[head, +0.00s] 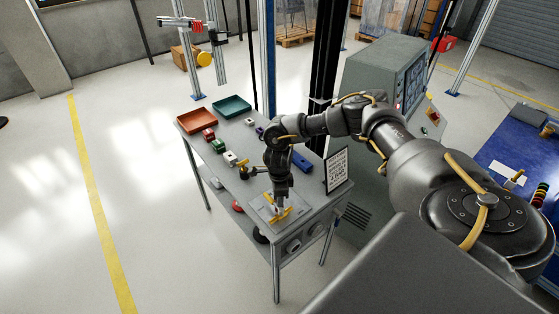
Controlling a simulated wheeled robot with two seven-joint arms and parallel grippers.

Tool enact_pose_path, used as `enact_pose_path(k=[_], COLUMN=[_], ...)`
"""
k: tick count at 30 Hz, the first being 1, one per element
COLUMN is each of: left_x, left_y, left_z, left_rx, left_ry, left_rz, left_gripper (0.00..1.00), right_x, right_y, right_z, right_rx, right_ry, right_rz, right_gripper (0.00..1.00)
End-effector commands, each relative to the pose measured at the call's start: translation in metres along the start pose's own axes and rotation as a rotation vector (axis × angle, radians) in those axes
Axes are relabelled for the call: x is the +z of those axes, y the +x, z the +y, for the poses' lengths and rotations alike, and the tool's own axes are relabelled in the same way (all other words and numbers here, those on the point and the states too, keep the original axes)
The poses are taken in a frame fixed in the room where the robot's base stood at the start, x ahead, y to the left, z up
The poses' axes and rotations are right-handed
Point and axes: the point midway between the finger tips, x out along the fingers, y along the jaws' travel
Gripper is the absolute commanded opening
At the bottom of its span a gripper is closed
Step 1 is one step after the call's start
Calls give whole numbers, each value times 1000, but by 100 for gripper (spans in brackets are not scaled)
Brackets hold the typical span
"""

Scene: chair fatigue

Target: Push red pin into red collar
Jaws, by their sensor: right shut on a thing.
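My right gripper (278,207) points down over a light grey plate (259,209) at the near end of the grey table. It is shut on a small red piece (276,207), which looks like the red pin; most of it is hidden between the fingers. I cannot tell whether the pin touches the plate or stands in anything. The red collar cannot be made out for certain; a small block with red on it (208,134) sits in the row farther back on the table. My left gripper is not in view.
A red-brown tray (196,119) and a green tray (232,106) stand at the table's far end. A green block (218,145) and a white block (230,158) lie in a row. A grey cabinet (365,75) is behind.

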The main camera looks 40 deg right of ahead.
Motion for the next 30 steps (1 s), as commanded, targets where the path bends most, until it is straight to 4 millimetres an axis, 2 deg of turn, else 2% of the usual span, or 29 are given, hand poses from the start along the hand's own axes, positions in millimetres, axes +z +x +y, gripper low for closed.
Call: enact_pose_path(k=[18,30], left_x=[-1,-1], left_y=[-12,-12], left_z=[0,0], left_rx=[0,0], left_ry=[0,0], left_rz=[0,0], left_gripper=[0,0], right_x=[0,0], right_y=[-18,-18], right_z=[0,0], right_rx=[0,0], right_ry=[0,0], right_rz=[0,0], right_gripper=[8,8])
